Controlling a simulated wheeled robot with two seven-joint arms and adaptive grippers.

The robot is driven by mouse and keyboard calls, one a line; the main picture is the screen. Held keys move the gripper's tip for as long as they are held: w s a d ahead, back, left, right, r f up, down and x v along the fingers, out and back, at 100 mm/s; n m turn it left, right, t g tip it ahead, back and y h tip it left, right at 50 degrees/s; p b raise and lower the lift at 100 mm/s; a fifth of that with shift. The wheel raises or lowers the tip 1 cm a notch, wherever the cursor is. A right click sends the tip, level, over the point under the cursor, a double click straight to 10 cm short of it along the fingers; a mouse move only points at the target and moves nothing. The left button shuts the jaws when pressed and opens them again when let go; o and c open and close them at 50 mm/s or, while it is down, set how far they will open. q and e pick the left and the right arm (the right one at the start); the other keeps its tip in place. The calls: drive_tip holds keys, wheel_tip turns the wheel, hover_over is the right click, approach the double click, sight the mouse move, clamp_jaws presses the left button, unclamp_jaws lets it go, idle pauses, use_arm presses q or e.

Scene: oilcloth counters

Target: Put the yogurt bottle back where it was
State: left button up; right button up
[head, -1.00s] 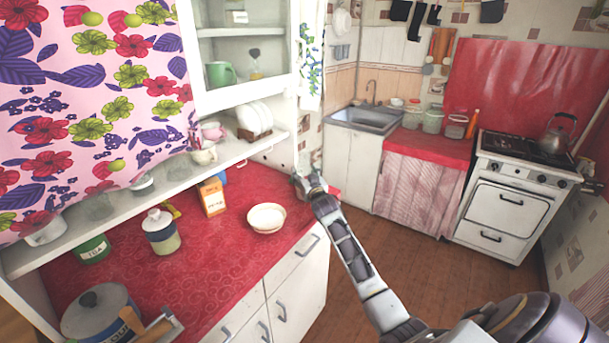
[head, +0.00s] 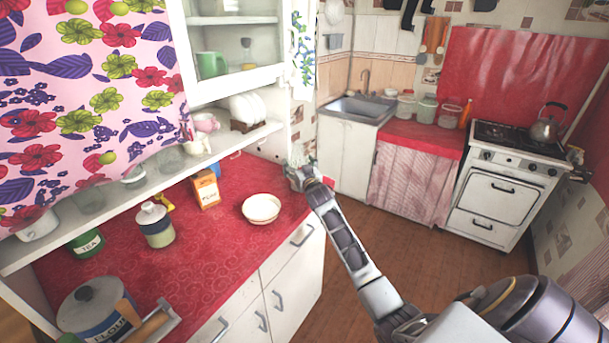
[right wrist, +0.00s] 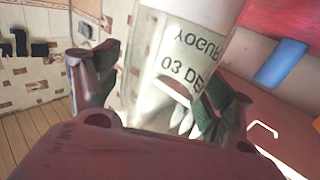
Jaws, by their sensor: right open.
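The yogurt bottle (right wrist: 185,48), white with a pale printed label, shows large in the right wrist view. It lies between the two fingers of my right gripper (right wrist: 163,92), which is open around it. Whether either finger touches it, and what is under its base, I cannot tell. In the head view my right gripper (head: 304,180) is at the far right end of the red counter (head: 215,270), and the bottle is mostly hidden or too small to make out there. My left gripper is not in view.
On the counter stand a white bowl (head: 261,208), an orange carton (head: 206,189), a lidded jar (head: 156,226), a green tea tin (head: 86,242) and a flour pot (head: 95,308). A shelf (head: 150,184) with cups runs along the back. Red counter is clear around the bowl.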

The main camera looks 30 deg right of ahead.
drive_tip(key=shift+v, duration=0.8)
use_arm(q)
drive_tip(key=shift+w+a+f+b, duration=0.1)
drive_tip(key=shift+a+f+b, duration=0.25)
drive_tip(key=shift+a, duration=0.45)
use_arm(e)
drive_tip(key=v, duration=1)
drive_tip(key=shift+s, duration=0.2)
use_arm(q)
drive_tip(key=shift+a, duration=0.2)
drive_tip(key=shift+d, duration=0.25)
